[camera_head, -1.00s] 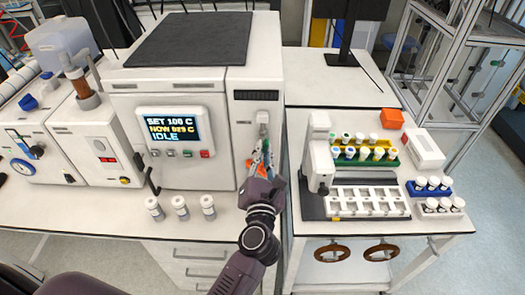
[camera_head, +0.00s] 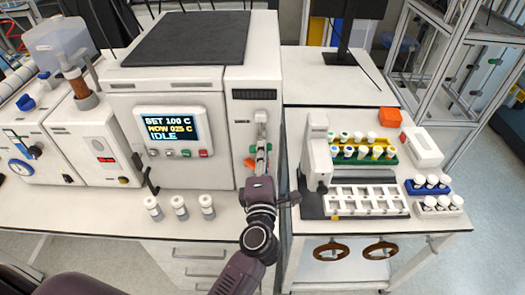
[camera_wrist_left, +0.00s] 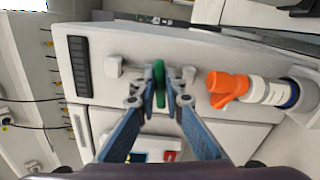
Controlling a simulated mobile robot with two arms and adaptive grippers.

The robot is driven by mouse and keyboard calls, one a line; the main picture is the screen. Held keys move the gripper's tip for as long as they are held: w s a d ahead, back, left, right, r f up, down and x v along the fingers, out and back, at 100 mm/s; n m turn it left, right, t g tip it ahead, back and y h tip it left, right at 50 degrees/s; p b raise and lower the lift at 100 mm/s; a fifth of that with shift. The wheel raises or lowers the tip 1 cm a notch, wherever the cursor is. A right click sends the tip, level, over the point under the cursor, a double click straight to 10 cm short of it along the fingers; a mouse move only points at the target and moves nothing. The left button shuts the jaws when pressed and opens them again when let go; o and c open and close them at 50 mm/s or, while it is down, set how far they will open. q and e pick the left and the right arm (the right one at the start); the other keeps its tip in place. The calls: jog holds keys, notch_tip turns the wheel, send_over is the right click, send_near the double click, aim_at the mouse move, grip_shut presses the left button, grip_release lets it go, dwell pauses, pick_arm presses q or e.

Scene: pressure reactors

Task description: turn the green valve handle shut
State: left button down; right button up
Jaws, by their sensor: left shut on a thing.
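The green valve handle (camera_wrist_left: 159,82) is on the front of the white reactor unit, seen nearly edge-on between my fingertips in the left wrist view. My left gripper (camera_wrist_left: 160,98) is closed on it, one finger on each side. In the head view the left gripper (camera_head: 260,160) is at the narrow right-hand panel of the reactor and hides most of the handle. An orange fitting (camera_wrist_left: 228,88) with a white and blue body is just right of the gripper in the wrist view. My right gripper is not in view.
The reactor's display (camera_head: 168,126) reads SET 100 C, NOW 025 C, IDLE. Several small vials (camera_head: 180,207) stand on the bench in front. To the right, a white cart (camera_head: 430,226) holds a white device (camera_head: 318,150), vial racks and an orange box (camera_head: 391,117).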

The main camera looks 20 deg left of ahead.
pick_arm(q)
jog(key=shift+f+m, duration=0.1)
jog(key=shift+m, duration=1)
jog(key=c, duration=2)
grip_release()
jog(key=shift+d, duration=0.1)
jog(key=shift+s, duration=0.1)
jog(key=v, duration=1.2)
